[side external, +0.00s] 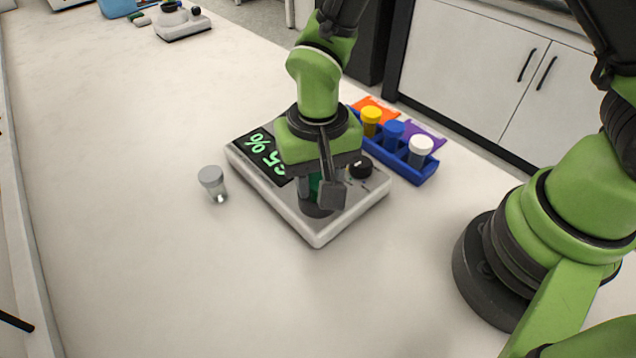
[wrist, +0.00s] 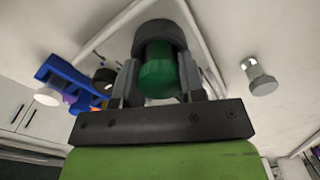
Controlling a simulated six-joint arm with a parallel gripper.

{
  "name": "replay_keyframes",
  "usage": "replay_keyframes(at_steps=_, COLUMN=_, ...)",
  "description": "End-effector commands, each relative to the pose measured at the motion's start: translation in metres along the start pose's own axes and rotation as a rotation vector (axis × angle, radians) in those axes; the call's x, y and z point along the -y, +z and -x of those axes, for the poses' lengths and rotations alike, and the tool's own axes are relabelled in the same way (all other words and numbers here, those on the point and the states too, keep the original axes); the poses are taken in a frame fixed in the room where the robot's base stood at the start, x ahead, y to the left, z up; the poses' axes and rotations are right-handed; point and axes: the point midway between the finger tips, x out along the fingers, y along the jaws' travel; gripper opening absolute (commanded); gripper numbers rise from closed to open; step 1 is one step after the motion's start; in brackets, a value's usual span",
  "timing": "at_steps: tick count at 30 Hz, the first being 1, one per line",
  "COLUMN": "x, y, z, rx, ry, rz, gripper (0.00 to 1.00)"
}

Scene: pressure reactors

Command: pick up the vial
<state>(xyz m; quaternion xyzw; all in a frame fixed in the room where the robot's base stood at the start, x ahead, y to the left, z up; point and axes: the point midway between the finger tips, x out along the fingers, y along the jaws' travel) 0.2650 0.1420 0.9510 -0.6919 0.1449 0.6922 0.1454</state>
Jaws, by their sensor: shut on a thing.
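My gripper (side external: 318,192) points down over the white device with a dark display. Its fingers are shut on a green vial (wrist: 158,74), which shows between both fingers in the wrist view. A dark round part (wrist: 159,36) sits at the far end of the green body. In the side view the green vial (side external: 315,184) is mostly hidden behind a finger. A dark round shape lies just below it, and I cannot tell whether the vial touches the device (side external: 350,212).
A clear vial with a grey cap (side external: 211,176) stands left of the device. A blue rack (side external: 414,176) at the right holds yellow-, blue- and white-topped vials, with orange and purple pieces behind. A black knob (side external: 361,167) is close to my gripper. The front table is clear.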

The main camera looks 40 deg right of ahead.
Motion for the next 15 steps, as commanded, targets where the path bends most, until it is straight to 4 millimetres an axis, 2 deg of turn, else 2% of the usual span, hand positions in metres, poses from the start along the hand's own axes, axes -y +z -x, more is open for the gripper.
replay_keyframes(at_steps=7, x=0.001, y=-0.001, z=0.009, rx=-0.003, ry=-0.003, rz=0.001, gripper=0.1)
replay_keyframes(at_steps=15, x=0.001, y=-0.001, z=0.062, rx=-0.005, ry=-0.006, rz=-0.001, gripper=0.1)
